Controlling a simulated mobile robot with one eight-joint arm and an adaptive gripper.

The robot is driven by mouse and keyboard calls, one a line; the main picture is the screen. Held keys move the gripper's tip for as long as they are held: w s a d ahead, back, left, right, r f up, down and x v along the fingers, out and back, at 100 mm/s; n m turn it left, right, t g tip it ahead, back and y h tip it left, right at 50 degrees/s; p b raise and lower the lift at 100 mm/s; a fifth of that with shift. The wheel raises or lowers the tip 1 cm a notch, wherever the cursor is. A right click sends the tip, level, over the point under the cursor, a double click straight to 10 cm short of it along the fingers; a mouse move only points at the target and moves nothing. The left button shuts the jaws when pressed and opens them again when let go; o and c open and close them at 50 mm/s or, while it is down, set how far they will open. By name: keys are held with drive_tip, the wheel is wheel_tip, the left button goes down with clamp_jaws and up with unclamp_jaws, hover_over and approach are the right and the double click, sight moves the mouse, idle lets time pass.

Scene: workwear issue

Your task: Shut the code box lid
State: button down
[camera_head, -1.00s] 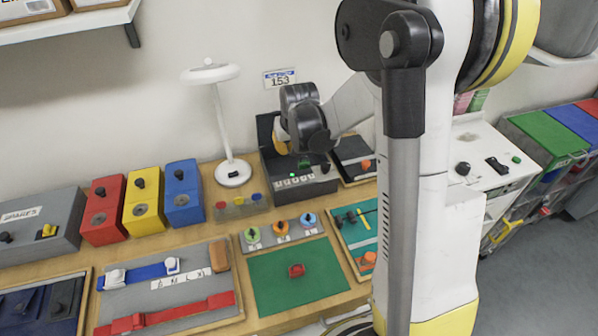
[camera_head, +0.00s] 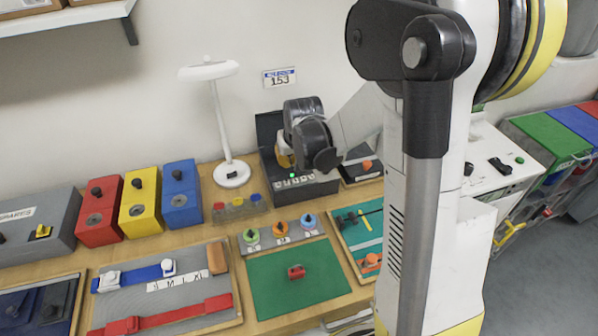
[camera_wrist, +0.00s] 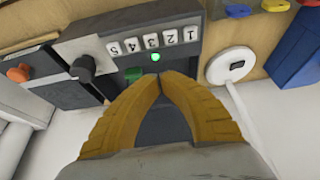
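The code box (camera_head: 316,188) is a dark grey box at the back of the bench, against the wall, with white numbered keys and a small green light on its front. Its dark lid (camera_head: 264,128) stands raised at the back, partly hidden by my wrist. My gripper (camera_head: 285,161) has yellow fingers and is over the box, in front of the raised lid. In the wrist view, turned upside down, the fingertips (camera_wrist: 159,74) meet with nothing seen between them, close to the green light. A dark panel (camera_wrist: 165,125) shows between the fingers. Contact with the lid cannot be told.
A white lamp (camera_head: 232,174) stands just left of the box. Red, yellow and blue boxes (camera_head: 182,195) are further left. A dark case with an orange knob (camera_head: 367,165) is close on the right. A green mat (camera_head: 265,292) lies in front.

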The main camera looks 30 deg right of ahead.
wheel_tip(320, 180, up, 8)
drive_tip(key=p, duration=0.5)
drive_tip(key=shift+f, duration=0.15)
idle(0.6)
drive_tip(key=s+a+r+b, duration=0.1)
drive_tip(key=s+a+b, duration=0.1)
drive_tip(key=s+a, duration=0.2)
drive_tip(key=s+a+r+n+t+b, duration=0.1)
drive_tip(key=s+a, duration=0.3)
drive_tip(key=s, duration=0.7)
drive_tip(key=s+a+r+n+t+y+b, duration=0.1)
drive_tip(key=s+a+r+b, duration=0.1)
drive_tip(key=s, duration=0.5)
drive_tip(key=shift+s+a+b, duration=0.3)
drive_tip(key=shift+a+b, duration=0.55)
drive_tip(key=shift+a, duration=0.1)
drive_tip(key=shift+r, duration=0.1)
drive_tip(key=c, duration=1.1)
unclamp_jaws()
